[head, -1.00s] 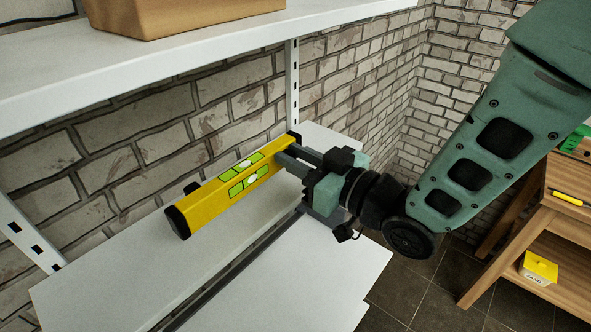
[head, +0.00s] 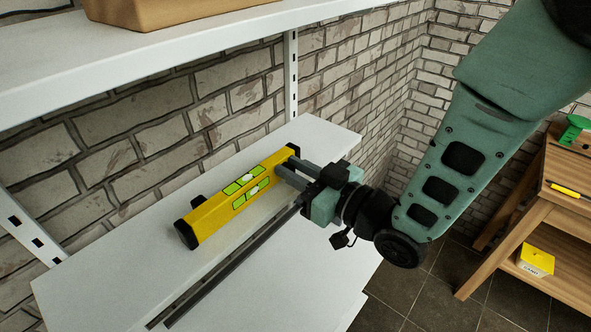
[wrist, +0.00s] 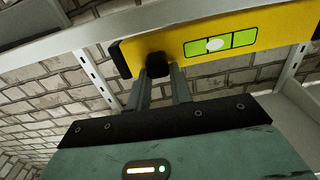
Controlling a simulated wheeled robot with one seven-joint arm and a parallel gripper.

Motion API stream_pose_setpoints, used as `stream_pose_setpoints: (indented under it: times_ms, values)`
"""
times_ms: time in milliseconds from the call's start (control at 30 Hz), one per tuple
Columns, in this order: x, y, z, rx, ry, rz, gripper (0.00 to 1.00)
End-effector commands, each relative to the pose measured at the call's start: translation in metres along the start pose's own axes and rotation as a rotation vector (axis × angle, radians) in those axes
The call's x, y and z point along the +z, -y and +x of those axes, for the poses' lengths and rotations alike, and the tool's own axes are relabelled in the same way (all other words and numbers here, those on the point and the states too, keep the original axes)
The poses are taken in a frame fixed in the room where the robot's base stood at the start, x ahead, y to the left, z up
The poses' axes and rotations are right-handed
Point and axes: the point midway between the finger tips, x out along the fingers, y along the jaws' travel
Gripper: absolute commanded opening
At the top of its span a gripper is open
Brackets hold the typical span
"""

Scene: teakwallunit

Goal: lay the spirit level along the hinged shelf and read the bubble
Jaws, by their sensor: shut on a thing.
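The yellow spirit level (head: 215,214) has black end caps and bright green vial windows. It lies lengthwise over the rear part of the white hinged shelf (head: 275,255), roughly parallel to the dark hinge strip. I cannot tell whether its underside touches the shelf. My gripper (head: 284,168) is shut on the level near its far right end, reaching in from the right. The wrist view shows the level (wrist: 275,35) across the fingertips (wrist: 160,72), with one pale bubble in a green window.
A white upper shelf (head: 150,45) carries a wooden box (head: 165,8) above the level. A brick wall stands behind. At right is a wooden stand (head: 520,215) with a yellow box (head: 536,262). The shelf's front part is clear.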

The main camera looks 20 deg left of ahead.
Motion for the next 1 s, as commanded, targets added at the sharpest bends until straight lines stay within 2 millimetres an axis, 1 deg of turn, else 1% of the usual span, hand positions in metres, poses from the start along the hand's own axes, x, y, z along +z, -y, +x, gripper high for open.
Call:
stream_pose_setpoints:
  times_ms: [167, 267, 300, 367, 667, 767, 933, 967, 1000]
  values:
    - [0.004, 0.0, 0.0, 0.0, -0.002, 0.0, 0.01]
    - [0.004, 0.0, 0.0, 0.0, -0.002, 0.0, 0.01]
    - [0.004, 0.0, 0.0, 0.0, 0.0, 0.0, 0.27]
    - [0.004, 0.0, 0.0, 0.0, 0.0, 0.0, 0.43]
    - [0.004, 0.0, 0.0, 0.0, 0.0, 0.0, 0.43]
    - [0.0, 0.0, 0.0, -0.001, 0.001, 0.0, 0.43]
    - [-0.014, 0.001, 0.0, -0.001, 0.002, 0.0, 0.43]
    - [-0.006, 0.0, -0.007, 0.001, 0.003, 0.0, 0.43]
    - [-0.004, -0.001, -0.015, 0.003, 0.001, 0.0, 0.43]
